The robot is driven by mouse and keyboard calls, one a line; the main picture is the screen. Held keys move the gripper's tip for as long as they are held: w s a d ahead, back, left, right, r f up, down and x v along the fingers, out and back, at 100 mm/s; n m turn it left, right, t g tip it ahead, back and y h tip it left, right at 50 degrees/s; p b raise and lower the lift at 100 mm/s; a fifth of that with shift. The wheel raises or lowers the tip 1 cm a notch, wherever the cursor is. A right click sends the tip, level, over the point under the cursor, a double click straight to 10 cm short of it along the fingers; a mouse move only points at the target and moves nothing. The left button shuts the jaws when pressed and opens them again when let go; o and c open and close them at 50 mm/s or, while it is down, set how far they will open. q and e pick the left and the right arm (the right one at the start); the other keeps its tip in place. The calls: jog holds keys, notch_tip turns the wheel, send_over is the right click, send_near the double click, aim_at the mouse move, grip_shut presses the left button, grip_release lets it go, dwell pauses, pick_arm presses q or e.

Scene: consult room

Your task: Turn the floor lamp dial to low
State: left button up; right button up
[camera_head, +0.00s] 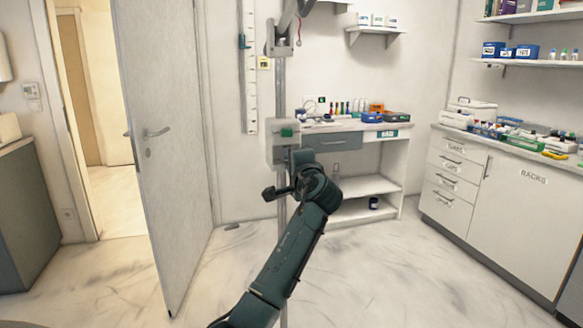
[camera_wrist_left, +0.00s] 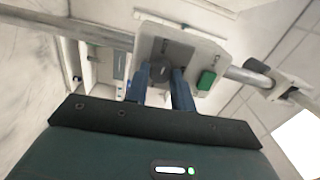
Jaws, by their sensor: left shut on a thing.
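The floor lamp's grey pole (camera_head: 281,95) stands upright in the middle of the head view. A light control box (camera_head: 275,152) with a green button (camera_head: 287,132) is mounted on it. My left gripper (camera_head: 298,160) is in front of the box and covers the dial in that view. In the left wrist view the box (camera_wrist_left: 212,50) lies across the picture, with the green button (camera_wrist_left: 206,79) right of the fingers. The left gripper (camera_wrist_left: 161,78) is shut on a dark round dial (camera_wrist_left: 166,73) on the box. The dial's setting cannot be read. My right gripper is not in view.
A grey door (camera_head: 165,100) stands open at the left. A white bench (camera_head: 355,127) with lab items stands behind the lamp. A drawer counter (camera_head: 505,185) with trays runs along the right. The marble-look floor around the lamp is largely clear.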

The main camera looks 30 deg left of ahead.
pick_arm(q)
jog(key=shift+f+n, duration=0.1)
jog(key=shift+n, duration=0.4)
jog(key=o, duration=1)
jog(key=shift+d, duration=0.1)
jog(key=b+v, duration=0.1)
jog(key=v, duration=1.2)
jog(key=shift+s, duration=0.1)
